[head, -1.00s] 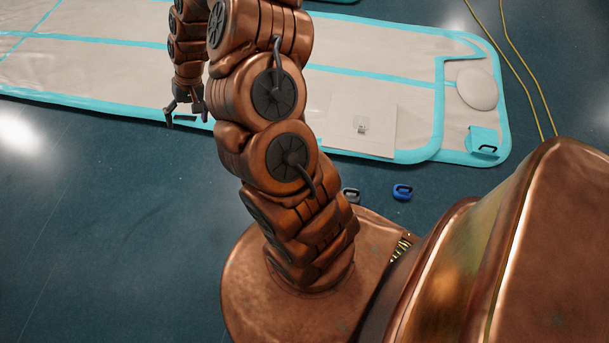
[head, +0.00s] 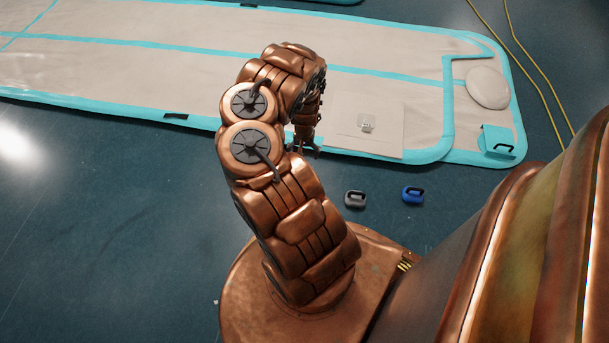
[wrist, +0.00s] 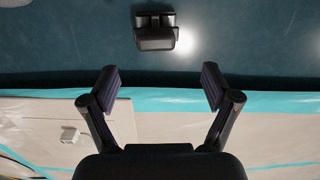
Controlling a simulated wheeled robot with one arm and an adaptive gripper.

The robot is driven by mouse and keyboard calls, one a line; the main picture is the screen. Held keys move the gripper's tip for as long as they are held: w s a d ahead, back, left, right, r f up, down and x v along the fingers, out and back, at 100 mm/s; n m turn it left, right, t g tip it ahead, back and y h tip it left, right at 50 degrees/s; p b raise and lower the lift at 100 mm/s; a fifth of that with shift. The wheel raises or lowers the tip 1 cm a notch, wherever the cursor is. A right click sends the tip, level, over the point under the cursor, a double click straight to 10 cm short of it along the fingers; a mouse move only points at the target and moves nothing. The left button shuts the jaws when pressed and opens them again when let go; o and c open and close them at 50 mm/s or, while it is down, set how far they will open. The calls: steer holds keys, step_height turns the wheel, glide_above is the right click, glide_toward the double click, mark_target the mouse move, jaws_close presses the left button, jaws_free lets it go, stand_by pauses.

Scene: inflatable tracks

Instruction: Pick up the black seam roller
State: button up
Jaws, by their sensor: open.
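The black seam roller, a small dark block with a handle-like frame, lies on the blue floor just off the mat's near edge. It shows in the head view (head: 355,198) right of my arm, and in the wrist view (wrist: 156,38) at the top middle, beyond my fingertips. My gripper (wrist: 160,88) is open and empty, its two fingers spread with dark pads. In the head view, my gripper (head: 305,150) is partly hidden behind my arm, by the mat's near edge. The roller is apart from the fingers.
A blue item of similar shape (head: 413,195) lies on the floor right of the roller. The beige mat with turquoise borders (head: 440,115) spreads behind, with a square patch and valve (head: 366,122). A yellow cord (head: 545,75) lies at the right. The floor at left is clear.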

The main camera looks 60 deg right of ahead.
steer(key=shift+s+d+f, duration=0.3)
steer(key=shift+s+f, duration=0.15)
steer(key=shift+s+d+f+b, duration=0.1)
steer(key=shift+f+b, duration=0.2)
steer(key=shift+w+a+f+b, duration=0.2)
steer(key=shift+f+b, duration=1.1)
steer(key=shift+f, duration=0.5)
steer(key=shift+w+a+f+b, duration=0.1)
steer(key=shift+a+f+b, duration=0.05)
steer(key=shift+f+b, duration=1.35)
steer(key=shift+f+p, duration=0.2)
steer(key=shift+p, duration=0.1)
steer(key=c, duration=1.5)
